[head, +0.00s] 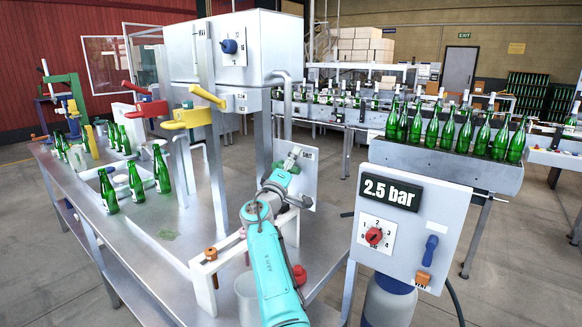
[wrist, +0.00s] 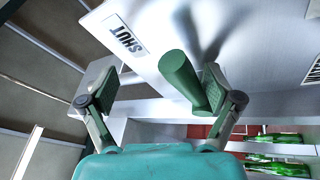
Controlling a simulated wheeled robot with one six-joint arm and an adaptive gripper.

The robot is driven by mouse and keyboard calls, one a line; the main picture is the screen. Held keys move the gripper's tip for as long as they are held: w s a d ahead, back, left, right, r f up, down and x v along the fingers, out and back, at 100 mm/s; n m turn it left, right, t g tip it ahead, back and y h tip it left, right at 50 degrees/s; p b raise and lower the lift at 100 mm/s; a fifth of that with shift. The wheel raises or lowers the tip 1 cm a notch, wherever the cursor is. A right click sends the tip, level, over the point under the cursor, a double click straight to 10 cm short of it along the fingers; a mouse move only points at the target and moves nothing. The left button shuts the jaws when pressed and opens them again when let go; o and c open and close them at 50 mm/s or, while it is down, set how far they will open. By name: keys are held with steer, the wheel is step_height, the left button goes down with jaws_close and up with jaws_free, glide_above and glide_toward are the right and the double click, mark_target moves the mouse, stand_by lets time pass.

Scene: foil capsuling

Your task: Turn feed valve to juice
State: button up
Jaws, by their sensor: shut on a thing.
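The feed valve has a green handle (wrist: 185,82) in front of a pale plate (wrist: 240,45) in the wrist view. A label reading SHUT (wrist: 125,38) is on the plate beside the handle, and another label (wrist: 314,70) is cut off at the right edge. My gripper (wrist: 158,88) is shut on the handle, which lies against the right finger; a gap shows at the left finger. In the head view my gripper (head: 281,180) reaches the plate (head: 308,175) below the steel tank, and the valve is partly hidden by it. I cannot read a juice label.
A steel tank (head: 235,45) with a blue knob stands above the valve. More bottles and a red and a yellow lever (head: 187,117) are at the left.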

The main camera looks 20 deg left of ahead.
steer(key=shift+s+a+r, duration=0.1)
steer(key=shift+s+r, duration=0.2)
steer(key=shift+s, duration=0.2)
steer(key=shift+s+r, duration=0.25)
steer(key=shift+s, duration=0.25)
steer(key=shift+c, duration=1)
steer(key=shift+o, duration=0.3)
steer(key=shift+s+r, duration=0.15)
steer(key=shift+s, duration=1.1)
steer(key=shift+c, duration=0.9)
steer(key=d+v, duration=0.1)
steer(key=v, duration=0.7)
steer(key=shift+s+d, duration=0.15)
steer(key=shift+d, duration=0.25)
